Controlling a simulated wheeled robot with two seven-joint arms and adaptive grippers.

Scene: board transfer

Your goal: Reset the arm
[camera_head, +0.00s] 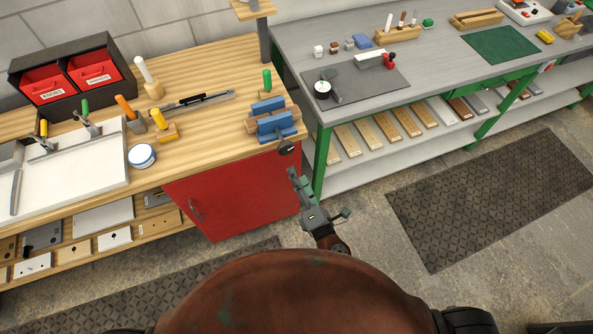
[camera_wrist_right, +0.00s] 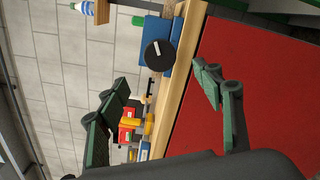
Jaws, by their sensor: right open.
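My right gripper (camera_head: 314,200) is in front of the gap between the wooden workbench and the grey bench, close to the red cabinet door. It is open, with nothing between its fingers. In the right wrist view its two green-padded fingers (camera_wrist_right: 158,92) stand wide apart, with the red door (camera_wrist_right: 262,80) beyond one of them. The blue vise (camera_head: 275,127) on the wooden bench's right corner is just above the gripper in the head view, and its round dark knob also shows in the wrist view (camera_wrist_right: 159,55). My left gripper is not in view.
The wooden workbench (camera_head: 215,75) holds a white tray (camera_head: 100,180), a blue-and-white tin (camera_head: 142,156) and several handled tools. The grey bench (camera_head: 300,40) carries a dark mat (camera_head: 390,90) and a green mat (camera_head: 500,45). Floor around the patterned mat (camera_head: 490,190) is free.

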